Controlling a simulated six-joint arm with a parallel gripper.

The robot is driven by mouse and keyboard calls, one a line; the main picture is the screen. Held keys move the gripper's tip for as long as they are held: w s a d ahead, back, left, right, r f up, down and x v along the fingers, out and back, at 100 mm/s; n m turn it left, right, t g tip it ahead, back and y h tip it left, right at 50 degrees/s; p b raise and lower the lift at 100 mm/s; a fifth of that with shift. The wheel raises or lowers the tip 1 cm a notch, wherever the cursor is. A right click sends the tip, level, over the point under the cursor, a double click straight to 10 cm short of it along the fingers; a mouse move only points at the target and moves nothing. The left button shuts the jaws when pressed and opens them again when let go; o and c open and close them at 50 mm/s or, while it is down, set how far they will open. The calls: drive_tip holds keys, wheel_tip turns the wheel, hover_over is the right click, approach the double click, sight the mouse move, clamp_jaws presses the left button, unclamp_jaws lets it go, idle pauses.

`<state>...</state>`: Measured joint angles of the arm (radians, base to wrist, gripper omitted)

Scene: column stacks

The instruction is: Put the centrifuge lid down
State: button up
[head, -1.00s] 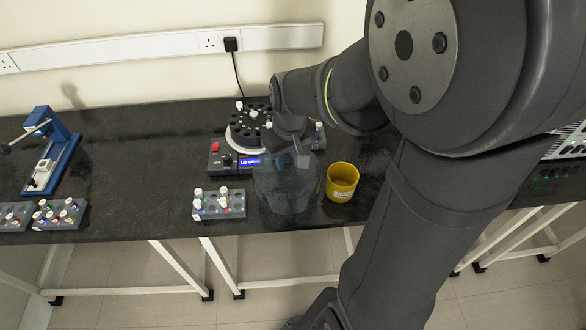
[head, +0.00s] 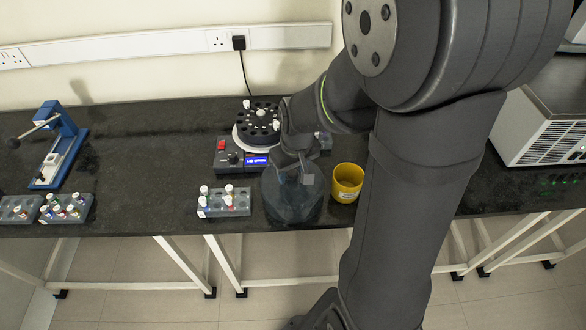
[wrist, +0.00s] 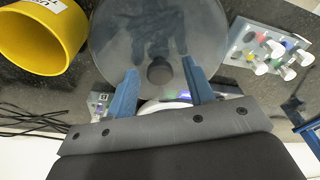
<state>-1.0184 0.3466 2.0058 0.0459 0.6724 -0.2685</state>
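The centrifuge lid is a clear, dark-tinted round cover (head: 288,207) with a dark knob. In the head view it is at the bench's front edge, between the tube rack and the yellow cup; it looks low over the bench top, but I cannot tell if it touches. In the wrist view the lid (wrist: 158,25) fills the top middle, its knob (wrist: 159,71) between my blue fingers. My gripper (wrist: 160,82) is open, with a gap on each side of the knob. The centrifuge (head: 258,124) stands behind, uncovered, with its rotor showing and its display lit.
The yellow cup (head: 347,182) stands close to the right of the lid. A tube rack (head: 226,207) is close to its left. A blue press (head: 60,145) and more racks (head: 68,210) are at the far left. The bench between is clear.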

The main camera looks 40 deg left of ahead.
wheel_tip(320, 180, up, 12)
drive_tip(key=d, duration=0.1)
drive_tip(key=shift+s+d, duration=0.2)
drive_tip(key=shift+s, duration=0.05)
idle(0.5)
drive_tip(key=shift+r, duration=0.1)
approach(296, 184)
drive_tip(key=a+f, duration=0.1)
drive_tip(key=f, duration=0.2)
drive_tip(key=a+f, duration=0.1)
drive_tip(key=f, duration=0.1)
drive_tip(key=shift+w+a+f, duration=0.3)
drive_tip(key=shift+w, duration=0.05)
drive_tip(key=shift+r, duration=1.05)
